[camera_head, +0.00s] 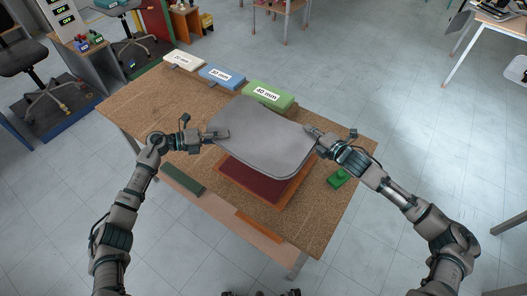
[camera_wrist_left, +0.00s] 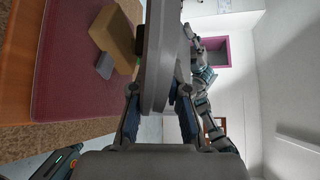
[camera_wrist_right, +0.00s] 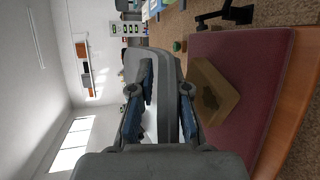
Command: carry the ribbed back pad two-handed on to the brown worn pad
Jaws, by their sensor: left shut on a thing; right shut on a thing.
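A grey pad (camera_head: 262,135) with rounded corners is held level between my two grippers above the table; no ribs can be made out on its top. My left gripper (camera_head: 219,134) is shut on its left edge, and my right gripper (camera_head: 313,131) is shut on its right edge. The pad also shows edge-on in the left wrist view (camera_wrist_left: 158,60) and in the right wrist view (camera_wrist_right: 161,72). Below it, apart from it, lies a dark red-brown pad (camera_head: 262,184) with an orange-brown border, partly hidden. A tan block (camera_wrist_left: 113,38) sits on that pad; it also shows in the right wrist view (camera_wrist_right: 214,90).
The speckled brown table (camera_head: 135,98) carries a cream block (camera_head: 184,61), a blue block (camera_head: 222,76) and a green block (camera_head: 268,95) along its far edge. A small green piece (camera_head: 339,178) lies at the right. A dark green strip (camera_head: 183,179) and an orange strip (camera_head: 259,224) lie near the front.

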